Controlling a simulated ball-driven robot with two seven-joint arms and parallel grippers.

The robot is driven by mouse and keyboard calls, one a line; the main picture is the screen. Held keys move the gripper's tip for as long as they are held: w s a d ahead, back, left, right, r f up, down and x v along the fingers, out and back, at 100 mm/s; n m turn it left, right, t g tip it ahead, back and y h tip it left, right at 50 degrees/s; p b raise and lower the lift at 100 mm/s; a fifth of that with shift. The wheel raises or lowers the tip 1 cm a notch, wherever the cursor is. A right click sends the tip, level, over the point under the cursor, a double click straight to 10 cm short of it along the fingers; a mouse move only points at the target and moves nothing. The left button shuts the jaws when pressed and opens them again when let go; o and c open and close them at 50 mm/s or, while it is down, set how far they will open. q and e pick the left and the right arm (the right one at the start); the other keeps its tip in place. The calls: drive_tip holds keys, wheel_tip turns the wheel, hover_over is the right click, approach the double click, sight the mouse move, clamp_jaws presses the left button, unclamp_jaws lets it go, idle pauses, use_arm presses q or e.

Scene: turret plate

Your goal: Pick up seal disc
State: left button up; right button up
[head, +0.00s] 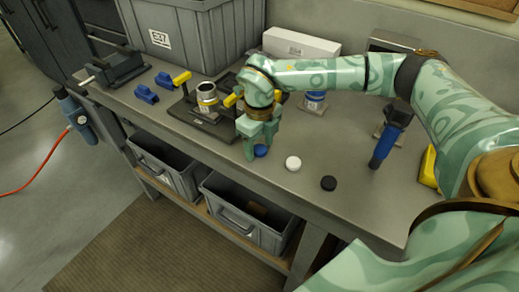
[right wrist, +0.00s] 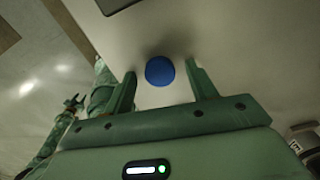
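Three small discs show on the bench in the head view: a blue disc (head: 261,151), a white disc (head: 293,163) and a black disc (head: 329,183). My right gripper (head: 257,150) is low over the bench at the blue disc, pointing down. In the right wrist view its fingers (right wrist: 160,70) are apart, with the blue disc (right wrist: 160,71) between them and a gap on each side. A small green arm end, seemingly my left gripper (right wrist: 74,103), shows far off in the right wrist view; its finger state is unclear. The left gripper is outside the head view.
A dark plate (head: 205,124) with a metal ring part stands left of my right gripper. A blue-handled tool (head: 384,147) stands upright at right. A grey bin (head: 190,35) and white box (head: 300,45) are behind. The bench front near the discs is clear.

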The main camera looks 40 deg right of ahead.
drive_tip(key=c, duration=0.9)
drive_tip(key=shift+o, duration=0.2)
